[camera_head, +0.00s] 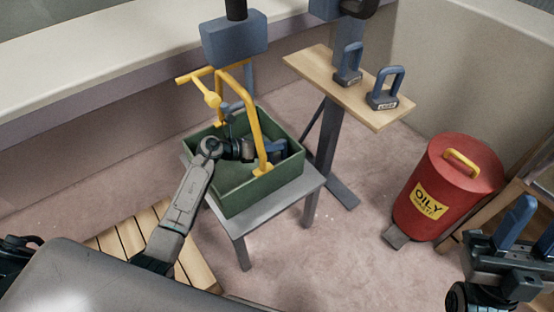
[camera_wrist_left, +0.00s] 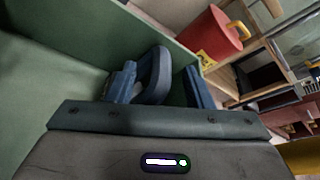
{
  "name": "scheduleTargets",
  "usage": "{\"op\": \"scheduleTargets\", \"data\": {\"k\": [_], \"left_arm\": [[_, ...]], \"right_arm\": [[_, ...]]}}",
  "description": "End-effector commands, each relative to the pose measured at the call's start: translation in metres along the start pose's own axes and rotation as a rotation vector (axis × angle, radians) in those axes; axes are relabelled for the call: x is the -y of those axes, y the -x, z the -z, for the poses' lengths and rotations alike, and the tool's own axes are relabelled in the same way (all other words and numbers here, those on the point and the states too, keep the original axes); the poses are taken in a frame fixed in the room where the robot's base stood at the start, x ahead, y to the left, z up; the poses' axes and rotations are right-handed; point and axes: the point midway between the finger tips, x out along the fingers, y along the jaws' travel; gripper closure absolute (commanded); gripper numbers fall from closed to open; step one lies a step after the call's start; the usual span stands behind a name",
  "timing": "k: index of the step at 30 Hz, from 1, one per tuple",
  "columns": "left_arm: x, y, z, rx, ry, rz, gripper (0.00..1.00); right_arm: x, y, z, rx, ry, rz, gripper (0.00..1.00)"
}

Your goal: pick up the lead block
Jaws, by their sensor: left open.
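My left gripper (camera_head: 272,150) reaches down into the green crate (camera_head: 245,195). In the left wrist view its two blue fingers (camera_wrist_left: 160,88) are apart. A dark blue handle loop (camera_wrist_left: 157,72) stands between them, most likely a lead block's handle; the block's body is hidden. I cannot tell whether the fingers touch the loop. Two grey blocks with blue handles stand on the wooden shelf, one at the back (camera_head: 347,76) and one nearer its front end (camera_head: 384,101). My right gripper (camera_head: 528,232) is at the lower right edge, fingers apart, seemingly empty.
The crate sits on a grey table (camera_head: 235,222). A yellow tubular frame (camera_head: 255,120) rises over it, close to my left arm. The wooden shelf (camera_head: 320,75) is on a grey post behind. A red oily-waste bin (camera_head: 450,185) stands at the right. Floor between is clear.

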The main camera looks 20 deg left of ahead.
Motion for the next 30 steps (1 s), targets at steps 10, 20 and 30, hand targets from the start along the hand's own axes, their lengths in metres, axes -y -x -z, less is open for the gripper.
{"op": "scheduleTargets", "data": {"k": [10,20,30], "left_arm": [[-0.0001,-0.0023,0.0003,-0.001,0.001,-0.001,0.71],[0.0000,-0.0022,0.0002,0.000,0.001,0.000,1.00],[0.0000,-0.0021,0.0002,0.000,0.002,0.000,1.00]], "right_arm": [[0.0001,-0.0006,0.0025,-0.015,0.001,0.001,0.64],[0.0001,-0.0008,0.0026,-0.016,0.001,0.001,0.64],[0.0001,-0.0008,0.0026,-0.015,0.001,0.001,0.64]]}}
